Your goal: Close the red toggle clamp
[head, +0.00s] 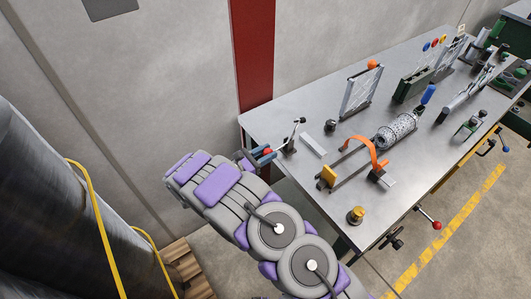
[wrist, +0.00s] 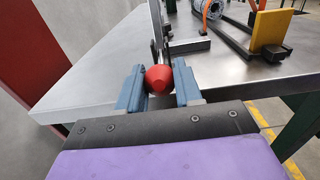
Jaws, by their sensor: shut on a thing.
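The red ball-shaped knob (wrist: 158,78) of the toggle clamp sits between the two blue fingers of my gripper (wrist: 159,88) in the wrist view. The fingers are shut on it. In the head view the red knob (head: 267,151) shows at the tip of my gripper (head: 262,156), at the table's left edge. The toggle clamp (head: 291,145) stands on the table just right of the knob, with a thin arm slanting up to a dark tip. In the wrist view the lever behind the knob is mostly hidden.
The grey metal table (head: 300,103) carries an orange-handled frame (head: 367,150), a mesh cylinder (head: 397,131), a dark knob (head: 330,125) and a brass knob (head: 356,214). A flat bar (head: 313,145) lies right of the clamp. A red post (head: 252,55) stands behind the table's left end.

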